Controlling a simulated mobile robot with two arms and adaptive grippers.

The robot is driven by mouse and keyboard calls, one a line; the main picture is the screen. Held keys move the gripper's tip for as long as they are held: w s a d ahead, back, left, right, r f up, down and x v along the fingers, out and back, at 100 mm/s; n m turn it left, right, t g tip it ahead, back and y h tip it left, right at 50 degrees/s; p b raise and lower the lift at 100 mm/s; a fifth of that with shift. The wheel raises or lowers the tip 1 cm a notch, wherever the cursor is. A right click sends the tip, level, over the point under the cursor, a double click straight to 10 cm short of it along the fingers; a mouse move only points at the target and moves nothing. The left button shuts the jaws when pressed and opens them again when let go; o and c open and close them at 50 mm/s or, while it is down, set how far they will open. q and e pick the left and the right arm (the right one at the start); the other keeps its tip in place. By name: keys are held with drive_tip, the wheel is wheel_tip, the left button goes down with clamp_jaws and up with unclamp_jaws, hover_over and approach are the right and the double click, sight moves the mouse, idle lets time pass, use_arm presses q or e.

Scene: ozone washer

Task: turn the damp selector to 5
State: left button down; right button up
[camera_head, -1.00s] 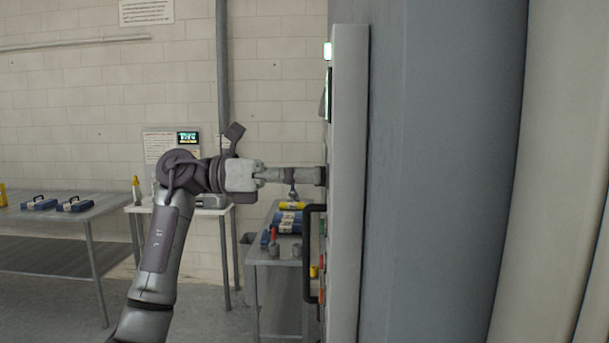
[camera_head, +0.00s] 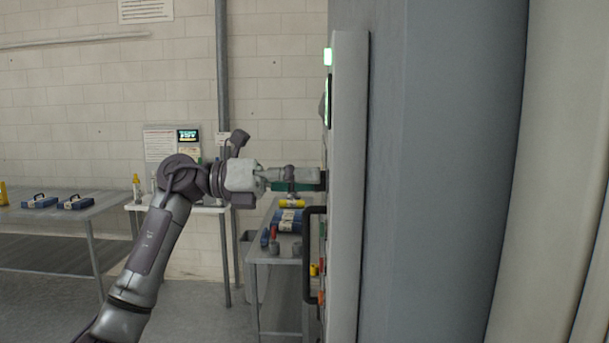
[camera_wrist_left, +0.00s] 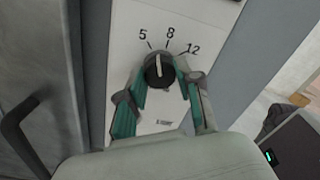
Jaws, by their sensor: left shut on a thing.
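The damp selector (camera_wrist_left: 158,70) is a round black knob with a white pointer line, on a light panel (camera_wrist_left: 130,25) marked 5, 8 and 12. In the left wrist view the pointer points up the picture, between the 5 and 8 marks. My left gripper (camera_wrist_left: 163,77) has its teal-lined fingers on either side of the knob and is shut on it. In the head view my left gripper (camera_head: 318,181) reaches right to the machine's front edge, and the knob's face is hidden there. My right gripper is not in view.
A dark handle (camera_head: 309,255) sticks out from the machine front (camera_head: 347,200) just below the gripper. It also shows at the left of the left wrist view (camera_wrist_left: 22,125). A grey table (camera_head: 270,256) with bottles and blue items stands behind.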

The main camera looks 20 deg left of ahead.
use_arm(q)
drive_tip(key=shift+n+p, duration=0.65)
drive_tip(key=shift+n, duration=0.95)
drive_tip(key=c, duration=0.8)
unclamp_jaws()
drive_tip(key=shift+o, duration=0.2)
drive_tip(key=v, duration=1.2)
drive_tip(key=shift+f, duration=0.1)
